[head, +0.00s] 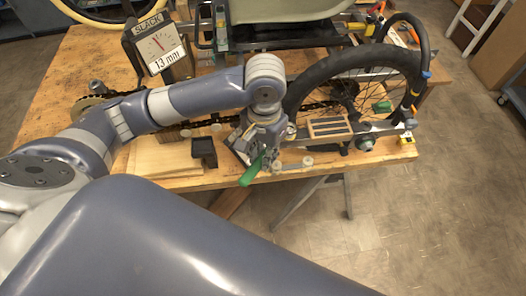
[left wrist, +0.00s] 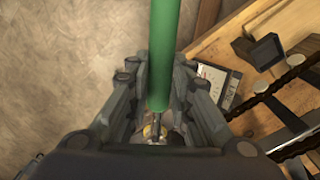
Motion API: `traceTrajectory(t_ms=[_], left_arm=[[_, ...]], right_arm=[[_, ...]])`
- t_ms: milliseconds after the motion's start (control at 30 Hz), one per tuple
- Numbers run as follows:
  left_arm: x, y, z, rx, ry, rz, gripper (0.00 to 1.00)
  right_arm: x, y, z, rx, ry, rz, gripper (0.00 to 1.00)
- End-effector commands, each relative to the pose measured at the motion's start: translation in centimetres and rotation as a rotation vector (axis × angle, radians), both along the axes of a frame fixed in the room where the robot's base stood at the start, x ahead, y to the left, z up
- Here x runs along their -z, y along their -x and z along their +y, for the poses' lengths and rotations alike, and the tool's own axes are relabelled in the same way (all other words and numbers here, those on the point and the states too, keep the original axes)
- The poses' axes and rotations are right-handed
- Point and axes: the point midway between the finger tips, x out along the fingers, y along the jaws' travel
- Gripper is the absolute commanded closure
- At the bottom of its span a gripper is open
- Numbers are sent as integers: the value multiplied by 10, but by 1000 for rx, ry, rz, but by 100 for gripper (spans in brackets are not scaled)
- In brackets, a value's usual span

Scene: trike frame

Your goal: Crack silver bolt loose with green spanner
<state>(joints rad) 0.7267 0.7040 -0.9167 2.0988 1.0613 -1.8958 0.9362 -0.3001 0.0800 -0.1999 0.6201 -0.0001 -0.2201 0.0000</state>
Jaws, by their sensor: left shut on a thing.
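My left gripper (head: 262,150) is at the front edge of the workbench, beside the trike frame. It is shut on the green spanner (head: 252,171), whose green handle sticks out toward the front left. In the left wrist view the green spanner (left wrist: 163,50) runs down from the top between the two fingers of the gripper (left wrist: 157,115). A small shiny metal part with a yellowish spot shows beyond the fingers there. I cannot tell whether it is the silver bolt or the spanner's end. In the head view the gripper hides the spanner's head. My right gripper is not in view.
The trike wheel (head: 360,85) stands right of the gripper. A dial sign (head: 158,45) reads SLACK and 13 mm. A small black holder (head: 203,152) and a wooden board (head: 160,157) lie left of the gripper. Open floor (head: 440,210) lies in front of the bench.

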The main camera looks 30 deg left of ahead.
Motion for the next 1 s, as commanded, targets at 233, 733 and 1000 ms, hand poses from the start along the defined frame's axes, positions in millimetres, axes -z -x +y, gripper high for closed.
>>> traceTrajectory(t_ms=[233,733,1000], left_arm=[[5,0,0,-1,0,1,100],[15,0,0,-1,0,-1,100],[17,0,0,-1,0,-1,100]], right_arm=[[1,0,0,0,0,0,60],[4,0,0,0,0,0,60],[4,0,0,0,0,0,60]])
